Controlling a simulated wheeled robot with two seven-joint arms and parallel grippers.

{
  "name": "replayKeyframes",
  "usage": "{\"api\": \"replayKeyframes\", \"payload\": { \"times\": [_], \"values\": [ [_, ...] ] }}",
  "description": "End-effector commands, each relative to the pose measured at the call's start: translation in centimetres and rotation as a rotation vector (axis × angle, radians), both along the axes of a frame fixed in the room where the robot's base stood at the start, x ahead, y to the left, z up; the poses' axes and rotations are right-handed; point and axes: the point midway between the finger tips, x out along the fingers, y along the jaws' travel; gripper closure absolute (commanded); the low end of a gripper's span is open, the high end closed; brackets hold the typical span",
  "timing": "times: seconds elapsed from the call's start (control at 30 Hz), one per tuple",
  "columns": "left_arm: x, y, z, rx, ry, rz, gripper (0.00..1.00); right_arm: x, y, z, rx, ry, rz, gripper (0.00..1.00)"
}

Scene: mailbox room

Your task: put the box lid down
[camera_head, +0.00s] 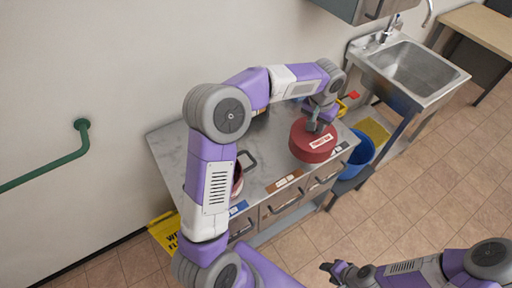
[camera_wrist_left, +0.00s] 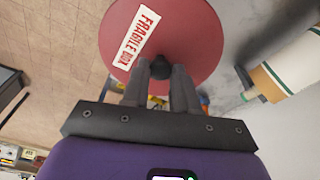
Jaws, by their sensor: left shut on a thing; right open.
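The box lid (camera_head: 312,150) is a round red disc with a white label, reading "FRAGILE BOX" in the left wrist view (camera_wrist_left: 190,35). My left gripper (camera_head: 315,124) is over it, shut on its dark knob (camera_wrist_left: 161,69). The lid is at the right part of the grey counter (camera_head: 180,150); whether it touches the counter I cannot tell. A red round container (camera_head: 238,182), possibly the box, is mostly hidden behind my left arm on the counter. My right gripper (camera_head: 333,268) is open and empty, low over the floor.
A blue bin (camera_head: 361,154) stands right of the counter, and a steel sink (camera_head: 420,72) lies beyond. A yellow wet-floor sign (camera_head: 163,232) is at the counter's left end. The counter front has drawers (camera_head: 282,202) with handles. The counter's left part looks clear.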

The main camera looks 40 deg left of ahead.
Motion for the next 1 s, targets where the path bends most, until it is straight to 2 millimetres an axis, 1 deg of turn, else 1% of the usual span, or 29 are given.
{"api": "replayKeyframes", "payload": {
  "times": [0.03,0.2,0.3,0.4,0.47,0.53,0.73,0.93,1.0],
  "values": [
    [-0.4,1.5,0.0,-0.001,0.002,0.007,1.0,-0.1,0.0,0.1,-0.001,0.001,-0.001,0.53],
    [-2.4,6.8,-0.5,-0.005,0.002,0.011,1.0,-0.1,0.0,0.5,-0.001,0.002,-0.001,0.53],
    [-3.7,9.3,-0.8,-0.003,0.002,0.011,1.0,-0.1,0.0,0.7,-0.001,0.002,-0.001,0.53],
    [-4.6,10.8,-1.0,0.001,0.001,0.009,1.0,-0.1,0.0,0.8,-0.001,0.001,-0.001,0.53],
    [-5.0,11.3,-1.3,0.002,0.001,0.007,1.0,-0.1,0.0,0.8,-0.001,0.001,-0.001,0.53],
    [-5.1,11.6,-2.1,0.002,0.002,0.005,1.0,0.0,0.0,0.6,-0.001,0.001,-0.001,0.53],
    [-5.1,11.5,-5.4,0.001,0.004,0.004,1.0,0.0,0.0,0.0,-0.001,0.001,-0.001,0.53],
    [-5.1,11.5,-7.4,0.001,0.003,0.005,1.0,0.0,0.0,-0.2,-0.001,0.001,-0.001,0.53],
    [-5.1,11.5,-8.5,0.001,0.003,0.005,1.0,0.0,0.0,-0.4,-0.001,0.001,-0.001,0.53]
  ]
}}
